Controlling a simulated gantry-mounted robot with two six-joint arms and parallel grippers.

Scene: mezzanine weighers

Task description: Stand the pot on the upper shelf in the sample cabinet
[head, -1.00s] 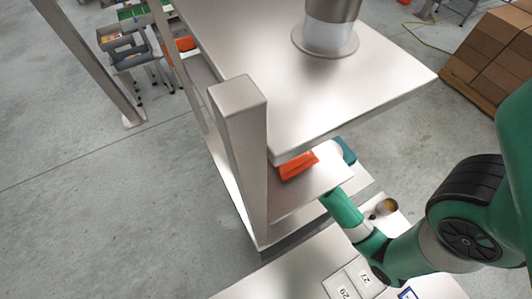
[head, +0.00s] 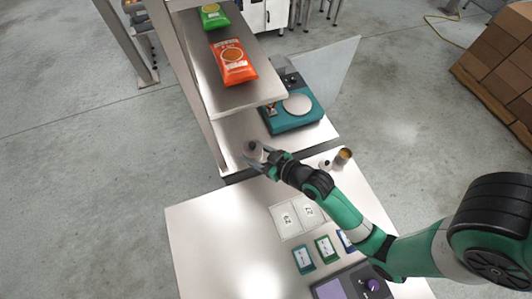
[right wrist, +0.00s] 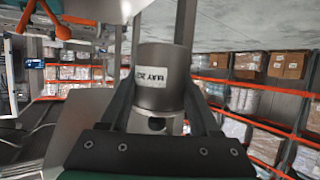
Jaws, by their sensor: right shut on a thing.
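My right gripper (head: 256,157) is shut on the pot (head: 255,149), a small grey cylinder, at the front edge of the shelving. In the right wrist view the pot (right wrist: 165,75) is metallic, with a white label and a dark opening or mark low on its side, between both fingers. It looks upright in that view. The shelving, which seems to be the sample cabinet, has a metal shelf (head: 225,98) bearing an orange packet (head: 233,62) and a green packet (head: 212,15). A lower metal level (head: 238,128) lies beneath it. My left gripper is not in view.
A teal scale (head: 293,118) with a round pan stands on the lower level, right of the shelf. A cup (head: 343,155) with brown contents stands near my right forearm. Two pale numbered tiles (head: 298,217), small coloured cards and a purple-screened device (head: 350,285) lie on the worktable (head: 215,235).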

